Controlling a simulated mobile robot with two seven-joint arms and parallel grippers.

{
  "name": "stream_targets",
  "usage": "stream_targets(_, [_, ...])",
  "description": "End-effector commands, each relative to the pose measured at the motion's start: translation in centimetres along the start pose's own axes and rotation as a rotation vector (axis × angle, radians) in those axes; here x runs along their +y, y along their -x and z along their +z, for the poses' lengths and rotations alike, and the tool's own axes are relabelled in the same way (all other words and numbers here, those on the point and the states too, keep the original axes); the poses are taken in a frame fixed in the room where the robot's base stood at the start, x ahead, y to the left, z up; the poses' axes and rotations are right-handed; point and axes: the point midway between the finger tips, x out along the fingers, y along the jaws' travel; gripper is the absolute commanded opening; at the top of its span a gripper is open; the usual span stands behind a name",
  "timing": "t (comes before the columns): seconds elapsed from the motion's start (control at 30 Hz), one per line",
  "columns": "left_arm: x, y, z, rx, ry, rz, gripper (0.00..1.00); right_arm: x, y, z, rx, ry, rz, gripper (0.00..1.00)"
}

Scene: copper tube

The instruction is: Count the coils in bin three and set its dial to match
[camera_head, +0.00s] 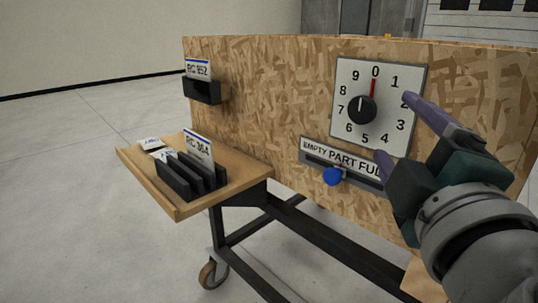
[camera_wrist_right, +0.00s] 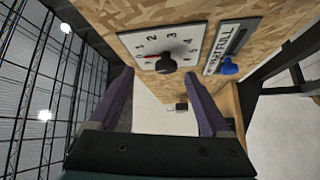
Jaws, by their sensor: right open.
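The dial plate (camera_head: 402,70) is white with numbers 0 to 9 and hangs on the chipboard panel. Its round black knob (camera_head: 361,109) has a white mark pointing up, and a red line shows at 0. The knob also shows in the right wrist view (camera_wrist_right: 166,64), between the fingers. My right gripper (camera_head: 393,126) is open and empty, its purple fingers in front of the dial's right side. Whether they touch the plate is unclear. My left gripper is not in view. No coils and no bin marked three can be made out.
Below the dial, a slider plate (camera_head: 312,147) reads EMPTY PART FULL, with a blue knob (camera_head: 333,176) under PART. A black holder (camera_head: 204,91) bears card RC 852. A wooden shelf (camera_head: 187,210) carries a black rack (camera_head: 178,183) with card RC 364. Floor at left is clear.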

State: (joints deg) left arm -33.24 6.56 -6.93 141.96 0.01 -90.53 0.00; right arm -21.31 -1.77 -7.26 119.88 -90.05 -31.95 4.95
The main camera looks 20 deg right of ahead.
Motion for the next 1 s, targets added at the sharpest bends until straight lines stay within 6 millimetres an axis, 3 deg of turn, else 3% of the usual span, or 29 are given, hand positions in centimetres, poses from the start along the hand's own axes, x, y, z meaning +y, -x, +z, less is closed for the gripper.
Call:
stream_targets(0.03, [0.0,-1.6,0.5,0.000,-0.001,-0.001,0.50,-1.6,0.1,-0.3,0.025,0.031,0.014,0.81])
stream_targets(0.13, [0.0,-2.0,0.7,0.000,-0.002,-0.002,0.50,-1.9,0.0,-1.0,0.060,0.074,0.030,0.81])
stream_targets(0.27, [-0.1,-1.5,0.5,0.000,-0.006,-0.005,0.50,-1.5,-0.8,-1.5,0.071,0.088,0.037,0.81])
stream_targets(0.7, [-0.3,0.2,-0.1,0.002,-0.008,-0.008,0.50,-1.2,-8.4,-1.9,0.068,0.086,0.036,0.81])
stream_targets(1.0, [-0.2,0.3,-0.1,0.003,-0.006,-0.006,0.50,-1.3,-9.9,-1.9,0.068,0.086,0.034,0.81])
